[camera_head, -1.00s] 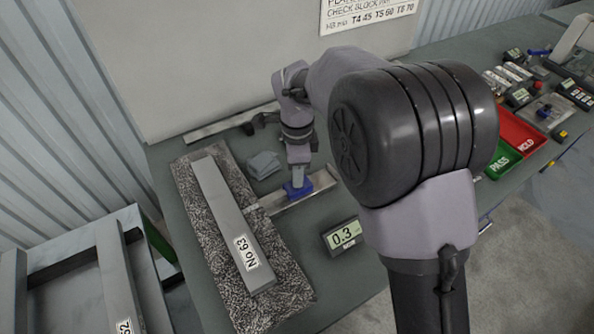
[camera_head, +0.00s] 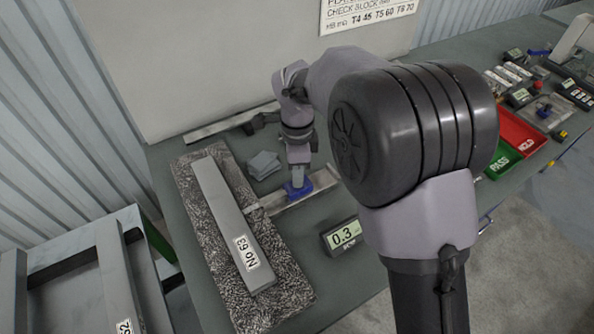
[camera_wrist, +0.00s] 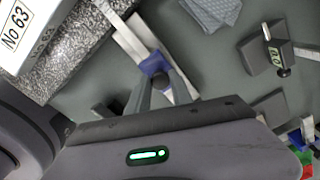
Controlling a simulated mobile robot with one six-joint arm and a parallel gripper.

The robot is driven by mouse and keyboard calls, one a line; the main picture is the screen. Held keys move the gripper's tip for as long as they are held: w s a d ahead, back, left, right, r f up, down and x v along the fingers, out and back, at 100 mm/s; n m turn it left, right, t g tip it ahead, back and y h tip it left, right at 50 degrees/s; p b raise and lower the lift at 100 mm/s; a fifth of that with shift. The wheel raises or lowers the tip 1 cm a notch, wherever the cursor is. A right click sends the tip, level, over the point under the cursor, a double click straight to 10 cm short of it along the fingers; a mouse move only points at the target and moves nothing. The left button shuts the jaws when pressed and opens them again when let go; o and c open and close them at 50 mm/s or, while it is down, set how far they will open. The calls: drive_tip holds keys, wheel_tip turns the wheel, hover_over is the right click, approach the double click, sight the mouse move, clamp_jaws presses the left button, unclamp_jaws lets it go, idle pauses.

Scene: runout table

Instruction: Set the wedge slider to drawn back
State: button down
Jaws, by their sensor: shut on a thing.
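The wedge slider is a blue block on a pale metal rail (camera_head: 320,185) on the table, right of the grey bar marked No 63 (camera_head: 223,215). My gripper (camera_head: 297,186) reaches down from above and is shut on the blue wedge slider (camera_head: 302,192). In the wrist view the blue slider (camera_wrist: 152,63) sits between my fingertips on the rail (camera_wrist: 128,38). A thin strip runs from the rail to the bar's side. My fingers hide part of the slider.
The bar lies on a speckled granite slab (camera_head: 200,240). A small display (camera_head: 341,237) reading 0.3 stands in front of the rail. A folded grey cloth (camera_head: 263,165) lies behind it. Green and red trays (camera_head: 520,130) are at the right.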

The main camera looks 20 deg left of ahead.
drive_tip(key=w+d+p, duration=0.1)
drive_tip(key=w+d, duration=0.1)
drive_tip(key=w+d+p, duration=0.1)
drive_tip(key=w+d, duration=0.1)
drive_tip(key=w, duration=0.1)
drive_tip(key=shift+w+d+r, duration=0.1)
drive_tip(key=shift+w+d, duration=0.2)
drive_tip(key=shift+d, duration=0.05)
drive_tip(key=c, duration=1.5)
unclamp_jaws()
drive_tip(key=o, duration=0.4)
drive_tip(key=shift+w+d, duration=0.15)
drive_tip(key=shift+c, duration=0.2)
